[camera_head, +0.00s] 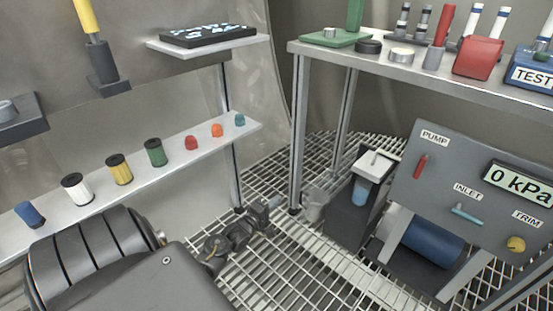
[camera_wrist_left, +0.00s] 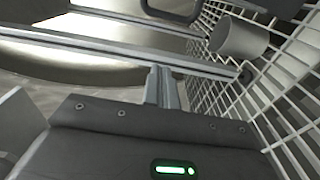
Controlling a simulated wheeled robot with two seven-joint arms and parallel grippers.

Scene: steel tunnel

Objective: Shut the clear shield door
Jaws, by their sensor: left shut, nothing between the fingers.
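No clear shield door stands out plainly in either view. A dark stand (camera_head: 347,222) with a white top (camera_head: 377,164) and a blue cup (camera_head: 360,192) is on the grated floor, right of centre; I cannot tell whether a clear panel is fitted there. My left gripper (camera_head: 268,208) is in front and to the left of this stand, low over the grating, apart from it. Its fingers are together and empty, and they also show in the wrist view (camera_wrist_left: 162,88). My right gripper is in neither view.
A small pale cup-like piece (camera_head: 315,207) stands between my gripper and the stand. A steel table (camera_head: 335,49) with metal legs rises behind. A pump panel (camera_head: 437,168) is at right. A shelf (camera_head: 130,187) with several coloured caps is at left. Grating (camera_head: 300,262) is open in front.

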